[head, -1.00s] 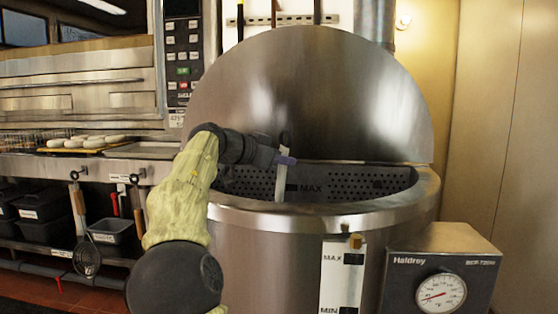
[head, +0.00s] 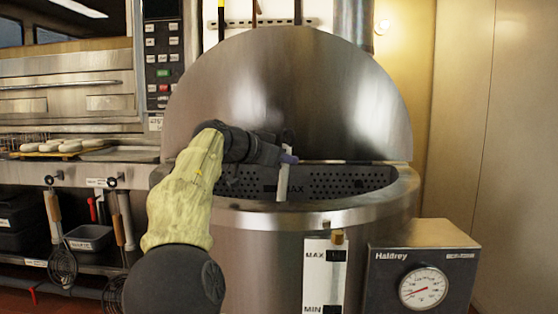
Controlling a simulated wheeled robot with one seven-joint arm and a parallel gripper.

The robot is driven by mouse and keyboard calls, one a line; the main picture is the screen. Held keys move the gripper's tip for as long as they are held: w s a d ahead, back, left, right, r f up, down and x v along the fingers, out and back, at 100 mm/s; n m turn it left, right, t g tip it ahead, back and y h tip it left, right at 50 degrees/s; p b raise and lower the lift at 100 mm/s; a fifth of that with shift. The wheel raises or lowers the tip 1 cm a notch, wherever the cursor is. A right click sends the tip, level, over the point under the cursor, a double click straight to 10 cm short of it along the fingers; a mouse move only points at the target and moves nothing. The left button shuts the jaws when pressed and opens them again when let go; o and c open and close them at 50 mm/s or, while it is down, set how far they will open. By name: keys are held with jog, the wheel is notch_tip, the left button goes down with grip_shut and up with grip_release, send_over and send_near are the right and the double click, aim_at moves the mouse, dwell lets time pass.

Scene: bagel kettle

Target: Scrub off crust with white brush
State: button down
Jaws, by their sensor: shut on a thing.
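The steel kettle (head: 262,250) stands in front of me with its large round lid (head: 340,95) raised. A dark perforated inner wall (head: 340,182) marked MAX shows inside its rim. My gripper (head: 287,159) is over the kettle opening, shut on a slim white thing that looks like the white brush (head: 283,183). The brush is close to upright, its lower end reaching down near the front rim. Its bristles cannot be made out, and I cannot tell if it touches the kettle. I see no clear crust; the kettle's bottom is hidden by the front wall.
A control box with a dial (head: 422,288) sticks out at the kettle's front right. At left, a counter holds a tray of bagels (head: 62,148), with skimmers (head: 62,268) hanging below. A pipe (head: 351,25) rises behind the lid.

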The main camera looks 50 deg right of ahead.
jog(key=shift+s+d+f+b, duration=0.1)
jog(key=shift+s+d+b, duration=0.3)
jog(key=shift+s+d, duration=0.8)
jog(key=shift+s+a, duration=0.1)
jog(key=shift+a, duration=0.05)
jog(key=shift+s+d+b, duration=0.2)
jog(key=shift+s+d, duration=0.5)
jog(key=shift+s, duration=0.2)
jog(key=shift+s+d+b, duration=0.15)
jog(key=shift+s+d, duration=0.55)
jog(key=shift+s, duration=0.15)
jog(key=shift+s+d, duration=0.85)
jog(key=shift+w+a, duration=1.5)
jog(key=shift+w, duration=0.25)
